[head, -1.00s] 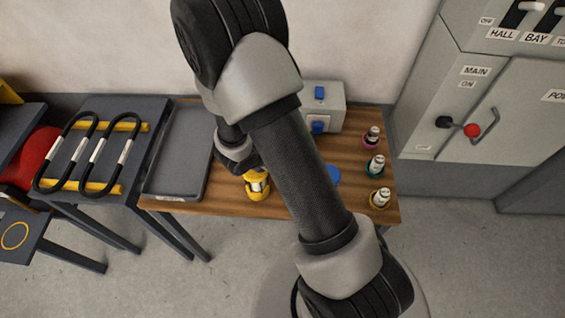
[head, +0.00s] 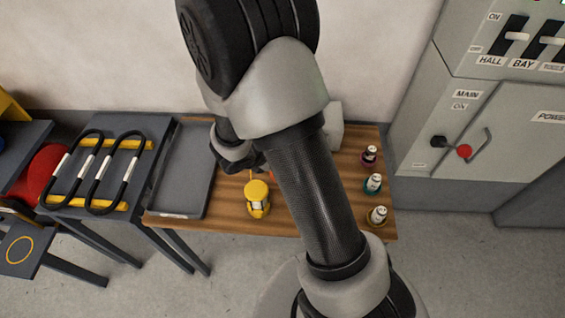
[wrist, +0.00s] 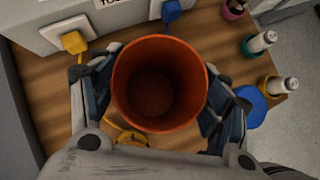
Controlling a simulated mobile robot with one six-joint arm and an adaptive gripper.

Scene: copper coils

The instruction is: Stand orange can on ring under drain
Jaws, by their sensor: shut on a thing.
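The orange can (wrist: 160,85) is upright between the fingers of my gripper (wrist: 160,100) in the wrist view, its open, empty-looking mouth toward the camera. My gripper is shut on it. In the head view my arm hides nearly all of the can; its base and the gap below it cannot be judged. A yellow ring (head: 18,250) lies on a low dark stand (head: 37,262) at the far left, in front of a red rounded body (head: 45,172). The drain itself is not clear there. My gripper is over the wooden table, well right of the ring.
On the wooden table (head: 220,226) are a yellow lantern-like thing (head: 257,200), a grey tray (head: 182,175) and several small bottles (head: 372,184) on coloured rings. Black coils (head: 95,175) lie between table and ring.

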